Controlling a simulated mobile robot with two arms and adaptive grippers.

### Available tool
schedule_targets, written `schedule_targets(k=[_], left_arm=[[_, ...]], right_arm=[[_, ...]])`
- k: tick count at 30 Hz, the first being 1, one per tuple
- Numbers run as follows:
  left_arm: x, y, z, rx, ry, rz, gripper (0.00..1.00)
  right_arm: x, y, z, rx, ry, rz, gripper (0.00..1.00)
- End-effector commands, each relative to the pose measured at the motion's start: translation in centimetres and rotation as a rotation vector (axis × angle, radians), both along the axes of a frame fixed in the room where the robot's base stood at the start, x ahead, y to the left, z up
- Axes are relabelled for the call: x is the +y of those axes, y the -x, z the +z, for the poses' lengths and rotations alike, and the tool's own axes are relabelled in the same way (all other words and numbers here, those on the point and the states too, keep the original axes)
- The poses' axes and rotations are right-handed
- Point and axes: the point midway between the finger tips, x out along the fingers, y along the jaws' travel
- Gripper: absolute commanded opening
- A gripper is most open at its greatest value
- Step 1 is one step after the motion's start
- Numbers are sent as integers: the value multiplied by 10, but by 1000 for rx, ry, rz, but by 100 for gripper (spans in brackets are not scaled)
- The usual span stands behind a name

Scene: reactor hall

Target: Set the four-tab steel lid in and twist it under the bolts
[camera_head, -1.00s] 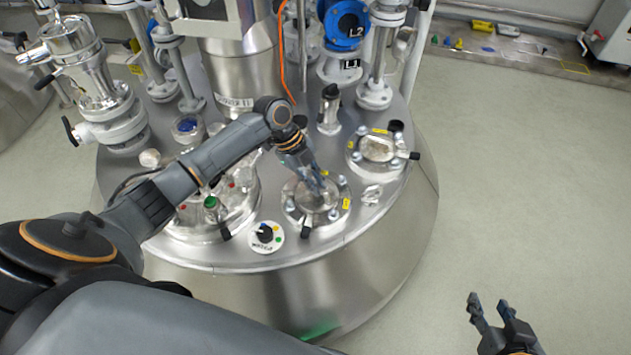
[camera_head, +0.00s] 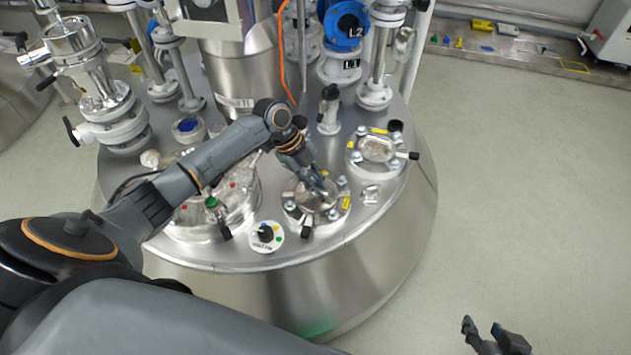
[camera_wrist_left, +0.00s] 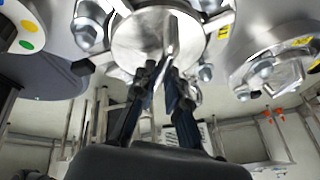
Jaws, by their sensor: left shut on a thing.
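The steel lid (camera_head: 306,203) lies at a round port on top of the steel vessel, among several bolts round the rim. It also shows in the left wrist view (camera_wrist_left: 140,42), with bolts (camera_wrist_left: 86,34) close to its edge. My left gripper (camera_head: 320,187) points down at the lid and is shut on the raised grip (camera_wrist_left: 166,35) at its middle. The fingers hide part of the lid, so I cannot tell whether its tabs lie under the bolts. My right gripper (camera_head: 482,328) is open and empty over the floor, low at the right.
A second bolted port (camera_head: 377,150) stands right of the lid. A small clear block (camera_head: 371,194) lies between them. A white dial (camera_head: 266,237) and a large flanged cover (camera_head: 235,205) are to the left. A blue valve (camera_head: 346,22) stands behind.

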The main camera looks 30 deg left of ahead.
Motion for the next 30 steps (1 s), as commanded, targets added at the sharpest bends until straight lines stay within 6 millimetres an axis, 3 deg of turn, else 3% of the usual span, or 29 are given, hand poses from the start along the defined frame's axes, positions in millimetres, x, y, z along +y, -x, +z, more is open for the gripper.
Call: schedule_targets(k=[30], left_arm=[[0, 0, 2, -1, 1, 66, 0]], right_arm=[[-15, 45, -17, 229, 49, -18, 40]])
